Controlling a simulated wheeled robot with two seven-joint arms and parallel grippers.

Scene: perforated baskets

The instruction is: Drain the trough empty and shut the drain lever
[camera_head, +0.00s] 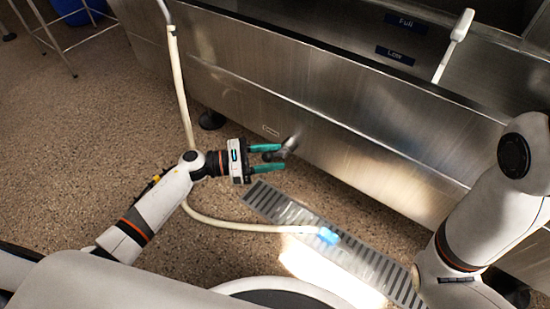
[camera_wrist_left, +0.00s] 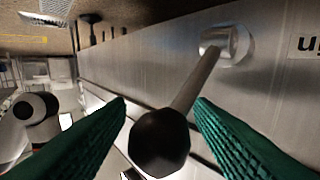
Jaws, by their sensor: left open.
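The stainless steel trough (camera_head: 330,85) runs across the right half of the head view. Blue "Full" (camera_head: 405,21) and "Low" (camera_head: 395,55) labels are on its inner wall. I cannot tell the water level. The drain lever (camera_head: 291,145) sticks out low on the trough's front. My left gripper (camera_head: 279,158) is open beside it. In the left wrist view, the lever's black knob (camera_wrist_left: 160,143) lies between the open green fingers, with gaps showing on both sides. Its metal shaft (camera_wrist_left: 195,80) runs to a round fitting. My right arm shows at the right; its gripper is out of view.
A floor drain grate (camera_head: 355,255) lies below the trough. A pale hose (camera_head: 245,228) with a blue end (camera_head: 328,236) reaches over it. A white-handled item (camera_head: 455,40) leans in the trough. A metal stand (camera_head: 50,45) and blue container (camera_head: 80,10) are at upper left. Floor at left is clear.

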